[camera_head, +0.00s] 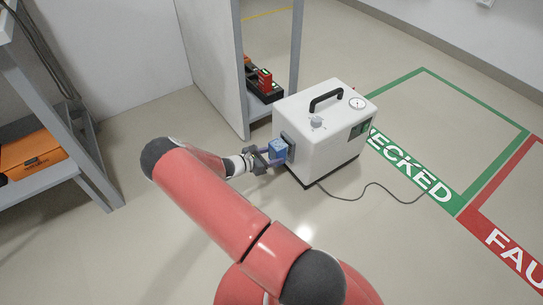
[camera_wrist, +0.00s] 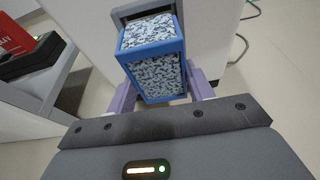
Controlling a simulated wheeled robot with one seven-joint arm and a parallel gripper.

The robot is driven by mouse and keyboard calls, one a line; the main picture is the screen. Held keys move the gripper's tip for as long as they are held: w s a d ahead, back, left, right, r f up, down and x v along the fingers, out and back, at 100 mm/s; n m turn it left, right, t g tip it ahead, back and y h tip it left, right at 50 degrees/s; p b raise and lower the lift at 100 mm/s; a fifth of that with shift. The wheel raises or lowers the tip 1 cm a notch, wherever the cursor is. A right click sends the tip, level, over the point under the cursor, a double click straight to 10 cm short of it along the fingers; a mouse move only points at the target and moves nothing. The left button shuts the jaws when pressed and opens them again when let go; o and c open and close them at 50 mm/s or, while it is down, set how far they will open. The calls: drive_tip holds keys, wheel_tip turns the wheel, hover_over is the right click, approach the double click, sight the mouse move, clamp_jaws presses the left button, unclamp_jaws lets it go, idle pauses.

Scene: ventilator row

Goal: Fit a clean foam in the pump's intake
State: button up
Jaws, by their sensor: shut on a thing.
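The pump (camera_head: 318,130) is a white box with a black handle and a round gauge on top, standing on the floor. Its intake (camera_head: 287,143) is a dark grey frame on the left side; it also shows in the wrist view (camera_wrist: 143,9). My gripper (camera_head: 277,155) is shut on a foam block (camera_wrist: 157,72) with a blue frame and speckled grey-white faces. The purple fingers (camera_wrist: 124,100) grip it from both sides. The foam (camera_head: 278,149) is right at the intake's mouth; I cannot tell whether any of it is inside. The gripper hides part of the intake.
A grey rack (camera_head: 243,70) behind the pump holds a dark tray with red items (camera_head: 264,79). An orange case (camera_head: 32,150) lies on a shelf at left. A cable (camera_head: 375,186) trails right across the floor toward green and red floor markings.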

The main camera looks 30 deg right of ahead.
sight(272, 154)
drive_tip(key=shift+d, duration=1.1)
idle(0.8)
drive_tip(key=o, duration=1.1)
drive_tip(key=shift+o, duration=0.2)
drive_tip(key=v, duration=0.8)
